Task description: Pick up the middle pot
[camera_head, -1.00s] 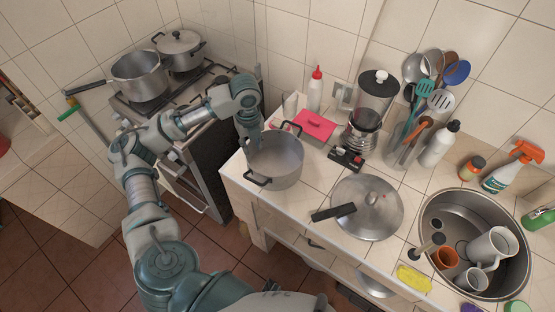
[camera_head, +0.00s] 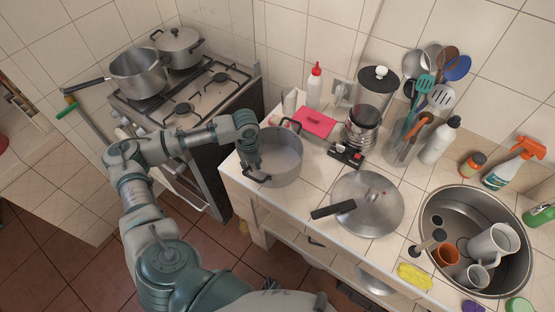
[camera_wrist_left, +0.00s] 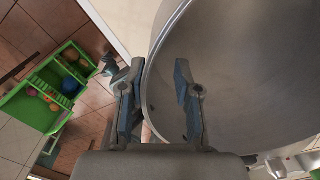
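A grey metal pot (camera_head: 280,158) with two dark side handles stands upright on the counter's left end. My left gripper (camera_head: 252,168) is at the pot's left rim, close to its near handle. In the left wrist view, the open fingers of my left gripper (camera_wrist_left: 159,85) straddle the wall of the pot (camera_wrist_left: 240,70), one finger outside and one over the inside. A gap shows between the fingers and the wall. The near handle is not clear in the wrist view. My right gripper is not in view.
A long-handled saucepan (camera_head: 138,75) and a lidded pot (camera_head: 179,48) stand on the stove (camera_head: 205,85). The sink (camera_head: 440,205) is farther right.

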